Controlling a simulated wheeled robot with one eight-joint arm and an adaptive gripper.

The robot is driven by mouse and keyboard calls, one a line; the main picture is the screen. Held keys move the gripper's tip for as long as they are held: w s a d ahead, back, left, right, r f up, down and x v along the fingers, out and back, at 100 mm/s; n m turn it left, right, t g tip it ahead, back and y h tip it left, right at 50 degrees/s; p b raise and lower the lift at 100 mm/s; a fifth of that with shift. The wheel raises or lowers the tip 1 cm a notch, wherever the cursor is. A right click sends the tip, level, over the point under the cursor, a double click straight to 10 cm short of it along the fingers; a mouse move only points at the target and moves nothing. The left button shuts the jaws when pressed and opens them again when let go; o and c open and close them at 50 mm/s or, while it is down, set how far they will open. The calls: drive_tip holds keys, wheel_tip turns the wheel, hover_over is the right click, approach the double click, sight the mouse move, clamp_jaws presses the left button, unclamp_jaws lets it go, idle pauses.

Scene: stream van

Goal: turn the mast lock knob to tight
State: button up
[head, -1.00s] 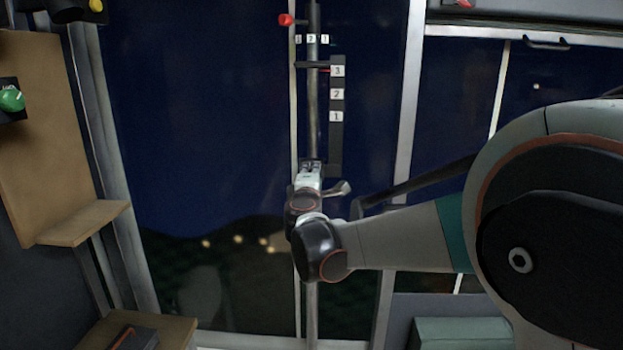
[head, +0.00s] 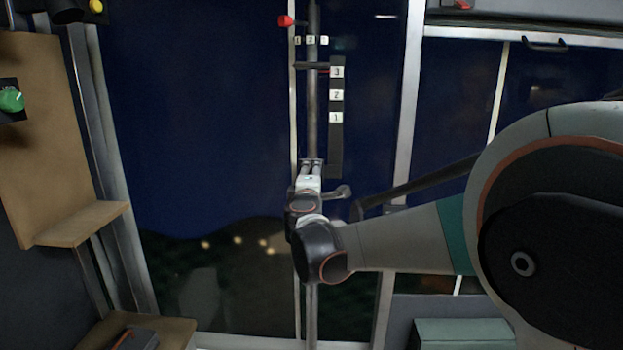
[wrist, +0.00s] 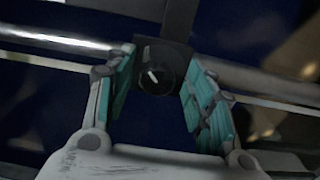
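A black round knob (wrist: 160,76) with a white pointer line sits on a dark block in the wrist view. The line slants, running from upper left to lower right. My gripper (wrist: 159,58) is open, with one teal-lined finger on each side of the knob. I cannot tell if either finger touches it. In the head view my gripper (head: 311,163) is at the upright metal mast (head: 312,118), at the lower end of the dark numbered strip (head: 336,150). The knob is hidden there by my gripper.
A red-ended knob (head: 285,21) sticks out left near the mast's top. A lever handle (head: 337,191) is close to the right of my gripper. A wooden shelf (head: 85,222) and a green knob (head: 11,100) are at the left. Dark windows lie behind the mast.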

drive_tip(key=shift+s, duration=0.1)
drive_tip(key=s, duration=0.7)
drive_tip(key=shift+s+a, duration=0.15)
